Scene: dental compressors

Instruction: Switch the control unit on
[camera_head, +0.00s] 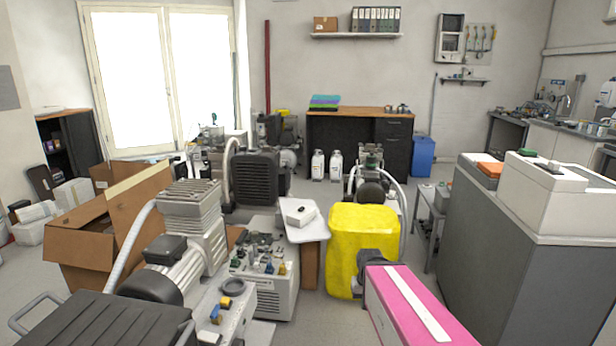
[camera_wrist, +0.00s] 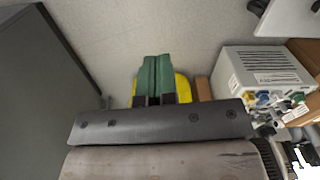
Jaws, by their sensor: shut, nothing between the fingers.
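My gripper (camera_wrist: 154,78) shows in the wrist view with its green fingers together and nothing between them. Its fingertips do not show clearly in the head view. No thing is clearly marked as the control unit. A small white box with a dark part on top (camera_head: 299,213) lies on a pale stand (camera_head: 314,233) near the middle of the head view. A pale box with coloured fittings (camera_head: 268,292) stands on the floor below it; a similar box (camera_wrist: 262,72) shows at the right of the wrist view, apart from my fingers. No switch position can be made out.
A bulky yellow thing (camera_head: 350,231) stands right of the pale stand. A tall grey cabinet (camera_head: 488,255) bears a white case (camera_head: 570,208) at the right. Compressors (camera_head: 190,232) and an open cardboard box (camera_head: 85,235) crowd the left. A wooden-topped desk (camera_head: 345,114) stands at the back.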

